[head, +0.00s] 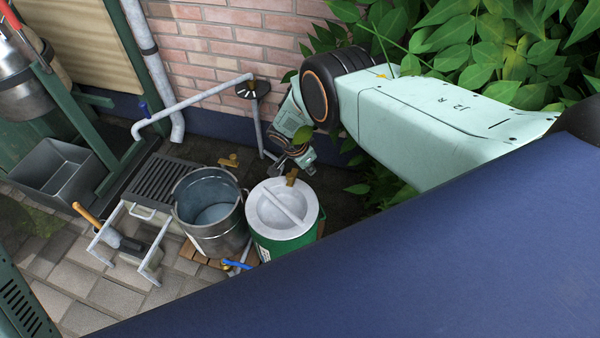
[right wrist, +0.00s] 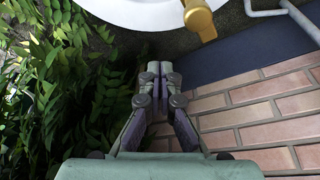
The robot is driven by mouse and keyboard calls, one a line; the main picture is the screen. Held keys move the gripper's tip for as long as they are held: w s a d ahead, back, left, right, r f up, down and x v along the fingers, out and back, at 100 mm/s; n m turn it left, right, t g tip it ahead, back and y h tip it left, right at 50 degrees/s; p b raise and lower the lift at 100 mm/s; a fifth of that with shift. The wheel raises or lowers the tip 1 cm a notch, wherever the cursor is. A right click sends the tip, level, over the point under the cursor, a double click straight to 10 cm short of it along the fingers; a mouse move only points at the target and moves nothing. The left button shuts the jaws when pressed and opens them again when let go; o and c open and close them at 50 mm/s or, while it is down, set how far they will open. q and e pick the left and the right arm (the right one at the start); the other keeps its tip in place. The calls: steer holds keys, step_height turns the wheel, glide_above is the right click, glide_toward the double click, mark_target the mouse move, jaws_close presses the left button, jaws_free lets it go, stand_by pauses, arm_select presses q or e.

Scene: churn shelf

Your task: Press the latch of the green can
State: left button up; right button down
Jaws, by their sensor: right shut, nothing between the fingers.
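The green can (head: 268,250) stands upright in the middle of the head view. It has a pale grey-white lid with a bar across it (head: 283,207), and a brass latch (head: 291,177) sits at its back rim. In the right wrist view the brass latch (right wrist: 200,18) shows at the top, against the white lid (right wrist: 150,12). My right gripper (head: 290,163) is just behind and above the latch, pointing down. In the wrist view its fingers (right wrist: 160,70) are together and empty, with a gap between them and the latch. My left gripper is out of view.
A metal bucket (head: 212,225) stands left of the can, close beside it. A grey pipe (head: 195,100) with a stand runs behind, near the brick wall (head: 225,45). Leafy plants (head: 470,40) crowd the right side. A low white frame (head: 155,250) stands on the paving at left.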

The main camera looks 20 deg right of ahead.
steer(key=w+p+v, duration=0.2)
steer(key=p+v, duration=0.1)
steer(key=v, duration=0.6)
steer(key=shift+a+r+p, duration=0.2)
steer(key=shift+r+p, duration=0.1)
steer(key=shift+s, duration=0.1)
steer(key=s+a+f+n+y+p, duration=0.1)
steer(key=s+a+f+n+y, duration=0.15)
steer(key=s+n, duration=0.45)
steer(key=s+a+f+n+y, duration=0.25)
steer(key=s+n, duration=0.25)
steer(key=s, duration=0.3)
steer(key=s+d+r+n+p, duration=0.1)
steer(key=s+r, duration=0.3)
steer(key=s, duration=0.4)
steer(key=s+d+r+n+p, duration=0.1)
steer(key=s+r, duration=0.4)
steer(key=s, duration=0.3)
steer(key=s+d+r+n+h+p, duration=0.1)
steer(key=s+r+p, duration=0.1)
steer(key=s+r, duration=0.3)
steer(key=shift+s+d+r+g, duration=0.2)
steer(key=shift+s+g, duration=0.2)
steer(key=shift+s, duration=1.35)
